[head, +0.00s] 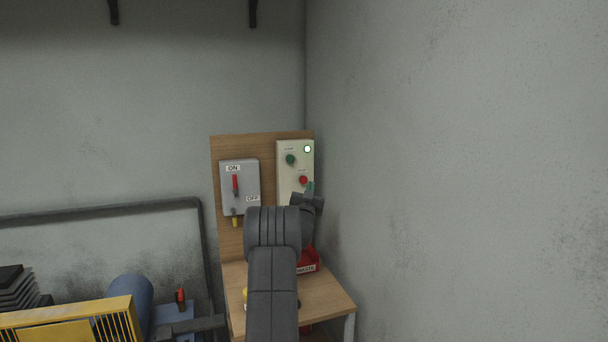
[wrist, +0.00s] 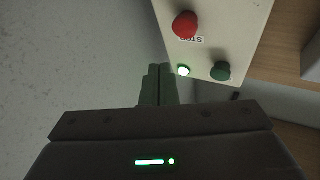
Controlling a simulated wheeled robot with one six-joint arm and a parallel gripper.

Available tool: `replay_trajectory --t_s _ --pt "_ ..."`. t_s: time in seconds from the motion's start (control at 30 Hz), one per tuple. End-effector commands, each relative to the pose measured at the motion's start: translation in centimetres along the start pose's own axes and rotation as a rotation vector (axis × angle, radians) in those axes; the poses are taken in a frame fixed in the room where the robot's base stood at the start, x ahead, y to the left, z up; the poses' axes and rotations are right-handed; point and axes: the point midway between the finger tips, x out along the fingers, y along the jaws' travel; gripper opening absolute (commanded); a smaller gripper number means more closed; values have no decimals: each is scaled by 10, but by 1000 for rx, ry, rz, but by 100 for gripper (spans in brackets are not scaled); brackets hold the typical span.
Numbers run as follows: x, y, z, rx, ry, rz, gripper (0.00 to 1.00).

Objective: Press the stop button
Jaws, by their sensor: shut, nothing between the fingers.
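The red stop button (head: 303,180) sits low on a pale control box (head: 285,180) on a wooden board. It also shows in the wrist view (wrist: 185,25), beside an upside-down STOP label (wrist: 187,40). A green button (head: 290,159) is above it on the box, and it also shows in the wrist view (wrist: 221,71). My gripper (wrist: 158,70) is shut and empty. In the head view its tips (head: 310,187) appear just below and right of the red button; contact is not visible.
A grey switch box (head: 239,188) with a red handle, marked ON and OFF, is left of the control box. A bare wall (head: 450,180) stands close on the right. A small wooden table (head: 325,292) holding a red item (head: 308,259) is below. Yellow-framed machinery (head: 70,325) is lower left.

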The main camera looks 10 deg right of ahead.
Motion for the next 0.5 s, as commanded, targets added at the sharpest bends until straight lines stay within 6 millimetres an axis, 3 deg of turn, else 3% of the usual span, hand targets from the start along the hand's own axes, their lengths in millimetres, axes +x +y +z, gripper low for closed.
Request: replay_trajectory --t_s 0.23,0.5 --pt "22 -12 11 0 0 0 0" --pt "29 -16 16 1 -1 0 0"
